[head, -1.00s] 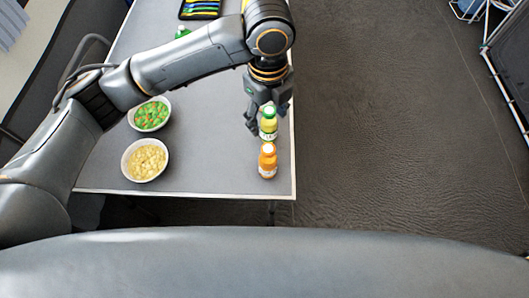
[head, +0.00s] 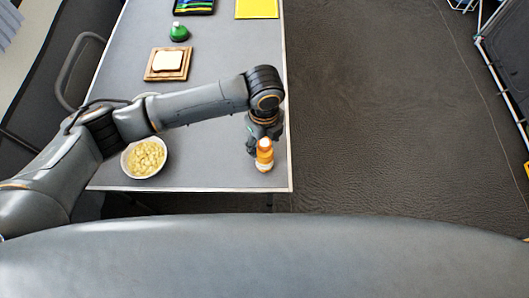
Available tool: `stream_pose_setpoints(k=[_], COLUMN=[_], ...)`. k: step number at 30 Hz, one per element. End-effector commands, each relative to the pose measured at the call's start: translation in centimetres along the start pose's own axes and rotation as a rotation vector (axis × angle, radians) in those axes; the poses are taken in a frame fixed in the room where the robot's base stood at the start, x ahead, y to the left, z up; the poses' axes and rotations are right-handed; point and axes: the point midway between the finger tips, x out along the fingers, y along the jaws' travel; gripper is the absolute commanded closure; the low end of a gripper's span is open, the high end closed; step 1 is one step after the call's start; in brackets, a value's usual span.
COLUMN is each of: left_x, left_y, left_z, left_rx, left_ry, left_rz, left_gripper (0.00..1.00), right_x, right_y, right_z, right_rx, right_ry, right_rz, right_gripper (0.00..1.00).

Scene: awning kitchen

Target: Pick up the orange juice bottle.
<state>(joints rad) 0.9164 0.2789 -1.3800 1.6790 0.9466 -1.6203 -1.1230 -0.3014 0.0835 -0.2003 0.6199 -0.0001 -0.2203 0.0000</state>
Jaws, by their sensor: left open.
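The orange juice bottle (head: 264,158) stands upright near the front right corner of the grey table (head: 210,180). It has an orange body, a white label and an orange cap. My left gripper (head: 262,140) is at the bottle's upper part, pointing down, with its fingers open. One finger shows to the left of the bottle. I cannot tell whether the fingers touch it. The green-yellow bottle is hidden behind the left arm and gripper. My right gripper does not show.
A bowl of pale yellow pieces (head: 144,157) stands left on the table. The floor to the right is clear.

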Motion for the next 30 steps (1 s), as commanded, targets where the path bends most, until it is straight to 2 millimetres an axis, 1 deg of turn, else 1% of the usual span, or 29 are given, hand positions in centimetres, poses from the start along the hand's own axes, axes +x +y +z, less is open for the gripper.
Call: stream_pose_setpoints(k=[3, 8, 9, 11, 12, 14, 15, 18, 30], left_x=[0.61, 0.64, 0.64, 0.63, 0.62, 0.61, 0.61, 0.61, 0.46], left_y=[0.02, 0.01, 0.01, 0.01, 0.00, 0.00, 0.00, 0.01, -0.04], left_z=[-0.03, -0.03, -0.03, -0.02, -0.02, -0.02, -0.02, -0.01, 0.01], left_rx=[0.001, 0.001, 0.001, 0.001, 0.001, 0.001, 0.001, 0.001, 0.001], left_ry=[0.000, 0.000, 0.000, 0.000, 0.000, 0.000, 0.000, 0.000, 0.000], left_rz=[0.000, 0.000, 0.000, 0.000, 0.000, 0.000, 0.000, 0.000, -0.002], left_gripper=[0.39, 0.39, 0.41, 0.54, 0.62, 0.74, 0.82, 1.00, 1.00], right_x=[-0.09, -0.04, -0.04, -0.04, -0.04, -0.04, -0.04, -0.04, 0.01], right_y=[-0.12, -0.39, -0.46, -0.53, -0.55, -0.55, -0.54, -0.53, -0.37], right_z=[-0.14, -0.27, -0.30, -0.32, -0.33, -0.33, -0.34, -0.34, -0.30], right_rx=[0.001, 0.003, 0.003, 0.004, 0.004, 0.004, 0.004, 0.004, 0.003], right_ry=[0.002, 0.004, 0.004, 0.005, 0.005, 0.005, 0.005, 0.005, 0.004], right_rz=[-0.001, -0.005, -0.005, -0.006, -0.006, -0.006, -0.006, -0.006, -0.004], right_gripper=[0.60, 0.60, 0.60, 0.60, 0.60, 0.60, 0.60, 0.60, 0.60])
